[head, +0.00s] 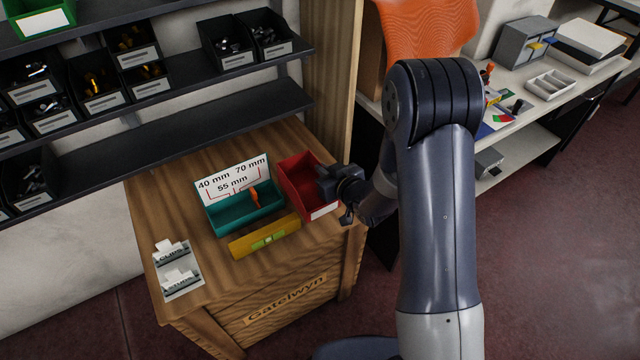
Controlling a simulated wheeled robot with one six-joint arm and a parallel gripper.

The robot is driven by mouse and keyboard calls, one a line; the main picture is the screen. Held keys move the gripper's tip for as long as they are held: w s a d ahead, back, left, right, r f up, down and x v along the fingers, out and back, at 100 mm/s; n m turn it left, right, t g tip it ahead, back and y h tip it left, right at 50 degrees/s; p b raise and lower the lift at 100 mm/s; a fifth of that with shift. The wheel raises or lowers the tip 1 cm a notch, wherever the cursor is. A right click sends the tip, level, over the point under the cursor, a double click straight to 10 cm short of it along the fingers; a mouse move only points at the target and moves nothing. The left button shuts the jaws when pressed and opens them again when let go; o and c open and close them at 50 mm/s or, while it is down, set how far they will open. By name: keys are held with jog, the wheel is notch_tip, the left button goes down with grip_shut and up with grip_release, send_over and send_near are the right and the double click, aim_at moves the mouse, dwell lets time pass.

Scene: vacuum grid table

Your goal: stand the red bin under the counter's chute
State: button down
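The red bin (294,172) is an open box with a pale label on its front, standing on the wooden cabinet top beside the teal tray. My gripper (338,197) is at the bin's right side, close to its right wall. I cannot tell whether it touches the wall, and its fingers are too small and dark to show whether they are open or shut. The inside of the bin looks empty where it shows. I cannot make out a counter or a chute with certainty.
A teal tray (228,219) with a sign marked 40, 55 and 70 mm holds an orange piece (254,197). A yellow level-like block (265,239) lies in front. Label holders (178,272) stand at the left. Shelves (200,120) with black bins run behind.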

aim_at(315, 175)
jog(key=shift+f, duration=2.25)
jog(key=shift+f+b, duration=0.25)
jog(key=shift+b, duration=0.25)
jog(key=c, duration=1.7)
grip_release()
jog(key=shift+r, duration=0.1)
jog(key=shift+r, duration=0.1)
